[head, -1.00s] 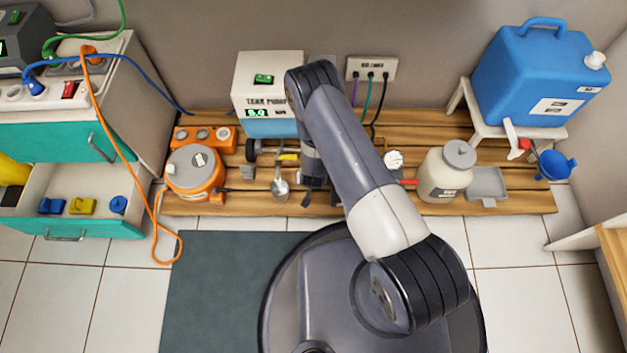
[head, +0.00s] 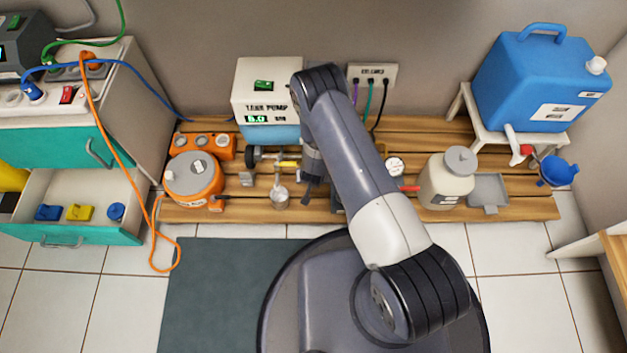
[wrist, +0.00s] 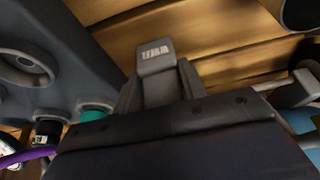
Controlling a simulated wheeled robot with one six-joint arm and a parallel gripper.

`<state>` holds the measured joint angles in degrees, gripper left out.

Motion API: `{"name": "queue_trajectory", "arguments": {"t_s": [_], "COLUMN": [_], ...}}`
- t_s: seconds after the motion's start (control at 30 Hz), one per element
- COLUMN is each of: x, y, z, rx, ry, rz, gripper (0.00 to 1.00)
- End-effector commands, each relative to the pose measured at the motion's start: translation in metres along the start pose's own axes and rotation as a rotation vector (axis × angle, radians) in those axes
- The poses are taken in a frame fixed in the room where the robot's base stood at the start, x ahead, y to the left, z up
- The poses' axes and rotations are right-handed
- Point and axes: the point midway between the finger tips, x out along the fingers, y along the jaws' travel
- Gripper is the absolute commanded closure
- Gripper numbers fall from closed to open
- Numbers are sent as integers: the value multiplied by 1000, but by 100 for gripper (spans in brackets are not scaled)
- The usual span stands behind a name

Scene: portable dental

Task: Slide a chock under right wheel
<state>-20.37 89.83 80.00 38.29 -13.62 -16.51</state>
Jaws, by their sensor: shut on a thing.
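In the wrist view my gripper (wrist: 158,88) is shut on a small grey block, which I take to be the chock (wrist: 155,58). It has a white label on top and sits above wooden slats. A black wheel (head: 252,157) shows at the left end of the metal fittings on the slatted platform. A second small grey block (head: 246,178) lies just below it. The right wheel is not clearly visible; my arm blocks that area. A dark rounded part (wrist: 301,12) shows at the wrist view's upper right.
The slatted platform (head: 400,218) also holds an orange canister (head: 193,182), a white tank pump (head: 268,85), a cream jar (head: 447,180) and a grey tray (head: 489,190). A grey housing (wrist: 55,65) with coloured hoses stands close left of my gripper.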

Motion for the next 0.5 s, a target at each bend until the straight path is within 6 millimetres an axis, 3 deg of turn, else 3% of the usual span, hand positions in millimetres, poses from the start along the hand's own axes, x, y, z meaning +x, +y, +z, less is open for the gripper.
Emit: {"name": "queue_trajectory", "arguments": {"t_s": [0.4,0.43,0.5], "x": [1,1,1], "y": [0,0,0], "z": [-4,-4,-4], "rx": [1,1,1], "ry": [2,2,1], "rz": [-1,-1,-1], "gripper": [87,59,53]}}
